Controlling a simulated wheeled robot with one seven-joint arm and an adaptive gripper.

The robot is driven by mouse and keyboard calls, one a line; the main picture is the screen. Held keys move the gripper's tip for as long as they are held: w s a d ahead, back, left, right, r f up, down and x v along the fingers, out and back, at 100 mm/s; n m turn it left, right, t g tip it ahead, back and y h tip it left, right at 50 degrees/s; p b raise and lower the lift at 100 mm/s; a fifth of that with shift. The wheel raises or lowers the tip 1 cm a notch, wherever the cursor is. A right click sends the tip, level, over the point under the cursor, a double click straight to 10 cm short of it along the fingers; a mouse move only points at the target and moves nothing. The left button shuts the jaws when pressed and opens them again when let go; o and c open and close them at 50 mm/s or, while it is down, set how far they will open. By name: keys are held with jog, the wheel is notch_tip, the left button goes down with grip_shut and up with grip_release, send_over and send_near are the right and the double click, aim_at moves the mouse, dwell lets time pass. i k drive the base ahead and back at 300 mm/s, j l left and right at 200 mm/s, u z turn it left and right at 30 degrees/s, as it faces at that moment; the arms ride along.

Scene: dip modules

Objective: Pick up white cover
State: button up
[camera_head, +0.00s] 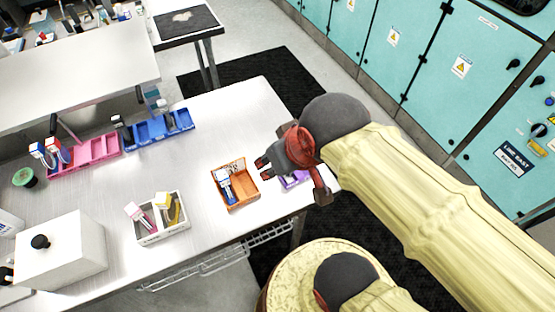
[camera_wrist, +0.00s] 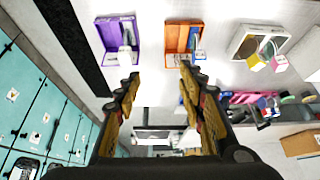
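The white cover (camera_head: 62,262) is a box-shaped piece with a black knob (camera_head: 40,241) on top. It stands on the white table at the lower left in the head view. What is under it is hidden. My gripper (camera_head: 263,168) is above the right end of the table, near the orange and purple boxes and far from the cover. In the wrist view my gripper (camera_wrist: 151,82) has its fingers wide apart with nothing between them. A pale shape at that view's right edge may be the cover, but I cannot tell.
An orange box (camera_head: 240,194), a purple box (camera_head: 293,181) and a white box (camera_head: 152,238) with small parts stand on the table (camera_head: 190,185). Pink bins (camera_head: 97,148) and blue bins (camera_head: 160,131) line its back. Bare table lies between the bins and boxes.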

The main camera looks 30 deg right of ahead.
aim_at(67, 250)
jog(key=u, duration=1.7)
